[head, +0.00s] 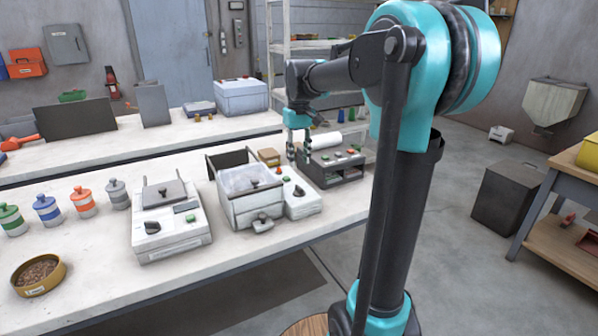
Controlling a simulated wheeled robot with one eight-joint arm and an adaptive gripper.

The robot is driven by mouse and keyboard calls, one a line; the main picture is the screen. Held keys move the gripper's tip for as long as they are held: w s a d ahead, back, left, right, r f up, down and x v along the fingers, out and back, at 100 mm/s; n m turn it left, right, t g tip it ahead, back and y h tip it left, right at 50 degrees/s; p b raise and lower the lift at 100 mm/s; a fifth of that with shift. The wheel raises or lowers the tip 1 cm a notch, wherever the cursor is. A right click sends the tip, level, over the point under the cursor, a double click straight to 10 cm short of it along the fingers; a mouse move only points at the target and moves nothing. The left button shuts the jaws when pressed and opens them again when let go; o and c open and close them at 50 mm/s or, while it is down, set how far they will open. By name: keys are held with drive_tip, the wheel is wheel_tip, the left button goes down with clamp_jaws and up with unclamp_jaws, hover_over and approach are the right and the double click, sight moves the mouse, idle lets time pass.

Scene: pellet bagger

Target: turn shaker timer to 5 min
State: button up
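A white machine (255,208) with a clear-lidded box stands in the middle of the front bench. Its side unit carries a dark knob (299,191) and a green button (287,177). This may be the shaker and its timer; no label or dial marks are legible. My gripper (299,158) points down behind and above this side unit, close to the left edge of a dark machine. Its two fingers look apart with nothing visible between them. Whether a finger touches anything cannot be told.
The dark machine (335,172) with a white roll and colored knobs stands right of my gripper. Another white machine (168,229) with a black knob stands left. Several lidded jars and a pellet bowl (40,276) are farther left. The bench front is mostly clear.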

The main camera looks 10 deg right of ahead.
drive_tip(key=shift+r, duration=1.2)
